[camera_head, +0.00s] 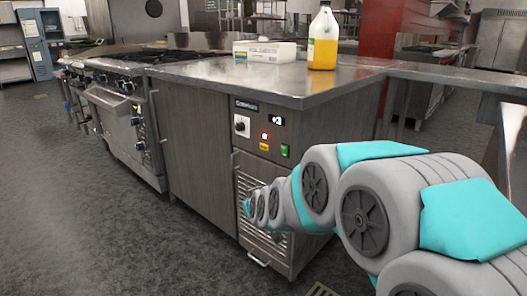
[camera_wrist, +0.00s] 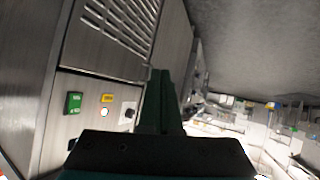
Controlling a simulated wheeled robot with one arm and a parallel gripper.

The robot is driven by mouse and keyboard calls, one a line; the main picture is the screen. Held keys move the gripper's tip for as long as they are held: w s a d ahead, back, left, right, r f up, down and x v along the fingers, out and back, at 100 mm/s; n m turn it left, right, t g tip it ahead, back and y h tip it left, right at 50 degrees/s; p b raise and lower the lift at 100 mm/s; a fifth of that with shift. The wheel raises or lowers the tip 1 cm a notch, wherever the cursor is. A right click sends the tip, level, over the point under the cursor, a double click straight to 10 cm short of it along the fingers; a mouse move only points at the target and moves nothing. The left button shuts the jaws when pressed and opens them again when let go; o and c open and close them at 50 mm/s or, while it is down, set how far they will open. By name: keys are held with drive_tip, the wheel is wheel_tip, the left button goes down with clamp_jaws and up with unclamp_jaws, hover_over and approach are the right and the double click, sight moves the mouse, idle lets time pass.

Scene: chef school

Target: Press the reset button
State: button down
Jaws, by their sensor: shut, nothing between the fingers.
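The control panel on the counter's end cabinet carries a knob (camera_head: 241,124), a small dark display (camera_head: 277,120), a glowing red light (camera_head: 265,136), a small yellow button (camera_head: 264,147) and a green switch (camera_head: 285,150). The lettering is too small to tell which is the reset button. In the wrist view the green switch (camera_wrist: 74,102), yellow piece (camera_wrist: 107,98), bright light (camera_wrist: 104,112) and knob (camera_wrist: 128,113) show left of my gripper (camera_wrist: 160,75). My gripper is shut and empty, apart from the panel controls. In the head view my arm reaches the cabinet's front below the panel.
A slatted vent (camera_head: 262,200) is below the panel; it also shows in the wrist view (camera_wrist: 120,25). A yellow-filled jug (camera_head: 323,40) and a white box (camera_head: 264,51) stand on the steel countertop (camera_head: 225,75). A stove (camera_head: 125,115) is at left. The floor (camera_head: 100,235) in front is clear.

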sight(264, 147)
drive_tip(key=w+a+r+t+h+b, duration=0.1)
drive_tip(key=w+a+r+t, duration=0.1)
drive_tip(key=w+t, duration=0.3)
drive_tip(key=w+a+r+t+h+b, duration=0.1)
drive_tip(key=w+a+r+t+h, duration=0.1)
drive_tip(key=w+t, duration=0.3)
drive_tip(key=shift+w+r+h, duration=0.3)
drive_tip(key=shift+w+r, duration=0.1)
drive_tip(key=shift+w, duration=1)
drive_tip(key=shift+d+r, duration=0.1)
drive_tip(key=shift+d, duration=0.1)
drive_tip(key=shift+w+d+b, duration=1)
drive_tip(key=shift+w+d, duration=2)
drive_tip(key=shift+w, duration=0.1)
drive_tip(key=shift+w+d, duration=0.1)
drive_tip(key=shift+w+d, duration=0.2)
